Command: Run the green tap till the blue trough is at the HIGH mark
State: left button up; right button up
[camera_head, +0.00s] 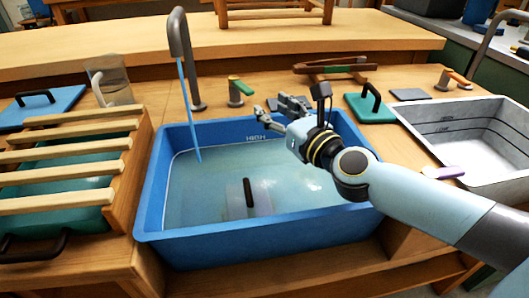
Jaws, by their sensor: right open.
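The blue trough (262,228) sits in the middle of the bench and holds pale greenish water (215,195). The HIGH mark (256,138) is on its inner far wall; the water surface looks close to the line there, but I cannot tell exactly how close. A thin blue stream falls from the grey spout (178,38) into the trough's left side. The green tap handle (241,87) sits on a post behind the trough. My right gripper (270,107) is open and empty over the trough's far rim, just in front of the tap and apart from it. My left gripper is not in view.
A slatted wooden rack (60,157) stands left. A white basin (470,135) and a second tap (455,78) are right. A green block with a dark handle (370,105) is behind the trough. A clear object with a dark handle (249,195) is in the water.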

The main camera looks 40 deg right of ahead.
aim_at(251, 93)
jog(key=w+m, duration=0.4)
jog(key=m, duration=0.8)
jog(key=w+d+m+p, duration=0.1)
jog(key=w+m, duration=0.3)
jog(key=m, duration=0.8)
jog(key=w+d+m+p, duration=0.1)
jog(key=w+m, duration=0.3)
jog(key=m, duration=0.8)
jog(key=shift+f, duration=0.2)
